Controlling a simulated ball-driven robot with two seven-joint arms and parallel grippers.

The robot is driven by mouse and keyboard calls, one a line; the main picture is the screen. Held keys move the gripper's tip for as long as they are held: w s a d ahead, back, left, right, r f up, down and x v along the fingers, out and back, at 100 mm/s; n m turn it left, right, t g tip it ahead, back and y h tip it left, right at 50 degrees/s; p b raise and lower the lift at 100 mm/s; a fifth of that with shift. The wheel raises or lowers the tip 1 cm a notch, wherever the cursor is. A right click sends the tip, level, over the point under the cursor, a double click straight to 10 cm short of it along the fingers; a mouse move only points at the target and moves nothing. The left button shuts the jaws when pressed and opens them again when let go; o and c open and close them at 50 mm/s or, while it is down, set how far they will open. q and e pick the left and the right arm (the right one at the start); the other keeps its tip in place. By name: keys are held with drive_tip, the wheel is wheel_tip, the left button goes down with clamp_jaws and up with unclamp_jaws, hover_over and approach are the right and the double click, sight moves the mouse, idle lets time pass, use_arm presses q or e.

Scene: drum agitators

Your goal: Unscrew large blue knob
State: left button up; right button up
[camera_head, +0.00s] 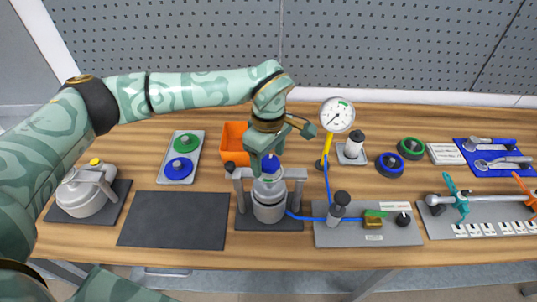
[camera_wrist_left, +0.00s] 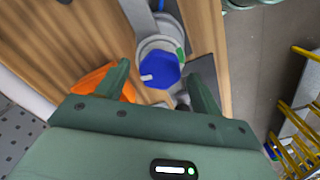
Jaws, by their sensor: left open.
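A blue knob (camera_head: 270,164) sits on top of a grey cylindrical vessel (camera_head: 269,205) held between grey posts. My left gripper (camera_head: 265,160) points down at this knob from above, its fingers apart. In the left wrist view the knob (camera_wrist_left: 160,70) looks six-sided and lies between the open fingers (camera_wrist_left: 158,72); I cannot tell whether they touch it. A second round blue knob (camera_head: 178,169) lies on a grey tray (camera_head: 194,164) with a green knob (camera_head: 186,143). My right gripper is not in view.
An orange bin (camera_head: 233,136) stands behind the vessel. A pressure gauge (camera_head: 337,115) on a yellow stem and a blue hose (camera_head: 327,180) stand to the right. A dark mat (camera_head: 173,221) to the left is bare. A lidded pot (camera_head: 84,195) is at far left.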

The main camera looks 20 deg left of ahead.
use_arm(q)
drive_tip(key=shift+f, duration=0.1)
drive_tip(key=c, duration=1)
drive_tip(key=shift+n, duration=0.3)
drive_tip(key=n, duration=0.5)
drive_tip(key=n+b, duration=0.1)
drive_tip(key=n, duration=0.3)
drive_tip(key=shift+s+n, duration=0.15)
drive_tip(key=shift+n, duration=1.35)
drive_tip(key=o, duration=1)
